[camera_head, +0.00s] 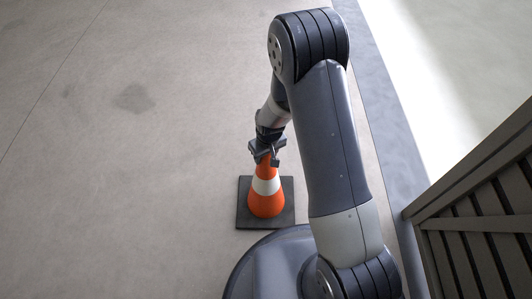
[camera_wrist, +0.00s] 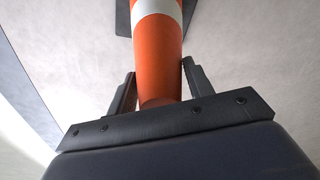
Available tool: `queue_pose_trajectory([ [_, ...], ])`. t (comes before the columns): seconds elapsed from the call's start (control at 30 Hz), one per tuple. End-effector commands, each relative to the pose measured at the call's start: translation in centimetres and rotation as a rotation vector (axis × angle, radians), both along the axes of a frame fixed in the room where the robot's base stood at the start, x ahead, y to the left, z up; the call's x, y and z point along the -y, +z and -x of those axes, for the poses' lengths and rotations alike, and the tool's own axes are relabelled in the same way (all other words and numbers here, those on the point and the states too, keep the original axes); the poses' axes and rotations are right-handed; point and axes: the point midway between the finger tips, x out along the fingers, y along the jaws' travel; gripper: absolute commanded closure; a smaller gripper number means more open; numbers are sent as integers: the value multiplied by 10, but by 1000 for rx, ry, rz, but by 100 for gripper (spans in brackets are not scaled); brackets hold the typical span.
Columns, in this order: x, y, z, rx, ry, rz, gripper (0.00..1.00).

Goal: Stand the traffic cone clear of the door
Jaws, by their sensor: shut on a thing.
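The traffic cone (camera_head: 266,203) is orange with a white band and a square black base, and it appears upright close in front of my base in the head view. My gripper (camera_head: 266,152) is at the cone's top, with its fingers on either side of it. In the wrist view the cone (camera_wrist: 158,58) runs up between the two dark fingers of my gripper (camera_wrist: 155,88), which is shut on its upper part. Part of the black base shows at the top of that view. I cannot tell whether the base touches the floor.
A dark slatted wooden structure (camera_head: 480,215), possibly the door, stands at the lower right. A grey strip (camera_head: 385,110) runs along the floor's right side, with a bright area beyond it. The concrete floor (camera_head: 120,180) to the left is clear, with only a dark stain.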

Motion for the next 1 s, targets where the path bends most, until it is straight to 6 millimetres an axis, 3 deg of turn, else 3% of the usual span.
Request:
queue_pose_trajectory([
  [0.13,0,-2,-1,3,0,-1,100],
  [0.17,0,-2,0,-1,0,0,49],
  [0.4,0,-2,0,-1,0,0,30],
  [0.73,0,3,0,-1,0,0,29],
  [1.0,3,56,5,3,0,0,29],
])
